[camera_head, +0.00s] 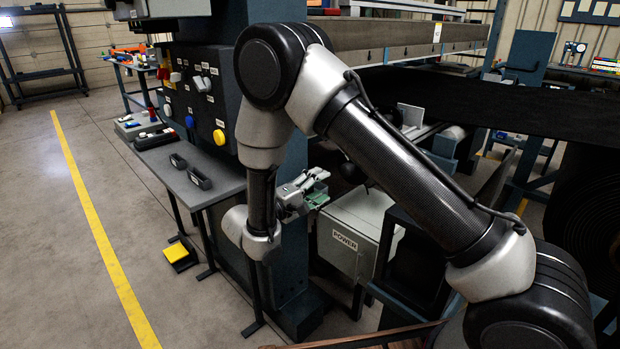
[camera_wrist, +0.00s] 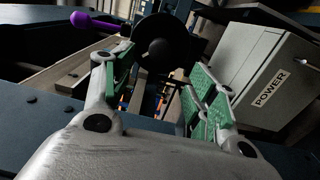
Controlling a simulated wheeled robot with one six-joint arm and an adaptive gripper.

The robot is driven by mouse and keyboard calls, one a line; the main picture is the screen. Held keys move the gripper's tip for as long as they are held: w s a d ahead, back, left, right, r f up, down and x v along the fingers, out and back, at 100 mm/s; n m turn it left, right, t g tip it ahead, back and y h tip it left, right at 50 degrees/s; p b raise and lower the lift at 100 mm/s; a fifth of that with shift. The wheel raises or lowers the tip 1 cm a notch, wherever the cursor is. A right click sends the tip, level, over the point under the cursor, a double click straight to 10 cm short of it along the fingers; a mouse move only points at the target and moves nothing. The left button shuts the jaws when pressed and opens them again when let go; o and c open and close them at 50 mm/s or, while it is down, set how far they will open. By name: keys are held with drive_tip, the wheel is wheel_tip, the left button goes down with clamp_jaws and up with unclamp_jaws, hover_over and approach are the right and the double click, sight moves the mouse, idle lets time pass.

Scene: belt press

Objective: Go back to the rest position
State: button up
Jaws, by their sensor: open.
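My gripper (camera_head: 318,190) is at the middle of the head view, in front of the dark blue press column and above the grey power box (camera_head: 350,238). In the wrist view my gripper (camera_wrist: 162,92) has its two green-padded fingers spread apart, with nothing between them. Beyond the fingertips is a dark round disc with a knob (camera_wrist: 158,48). The power box (camera_wrist: 262,70) also shows at the right of the wrist view. My arm hides part of the press in the head view.
A grey side table (camera_head: 205,185) with small black trays stands left of the press, below a panel of buttons (camera_head: 203,84). A purple-ended lever (camera_wrist: 92,21) is left of my fingers. A yellow pedal (camera_head: 175,253) lies on the floor. Open floor lies left, along a yellow line (camera_head: 95,220).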

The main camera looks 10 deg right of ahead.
drive_tip(key=s+d+r+m+g+y, duration=0.25)
drive_tip(key=s+d+r+g, duration=0.4)
drive_tip(key=d, duration=0.45)
drive_tip(key=s+d+r+m+g+y, duration=0.1)
drive_tip(key=s+d+r+m+g, duration=0.3)
drive_tip(key=d+r, duration=0.5)
drive_tip(key=s+d+r+t+y, duration=0.1)
drive_tip(key=s+y, duration=0.4)
drive_tip(key=s, duration=0.5)
drive_tip(key=s+d+r+t+y, duration=0.2)
drive_tip(key=s+y, duration=0.4)
drive_tip(key=s, duration=0.3)
drive_tip(key=shift+s+r+t, duration=0.4)
drive_tip(key=shift+t, duration=0.35)
drive_tip(key=shift+m+y, duration=0.25)
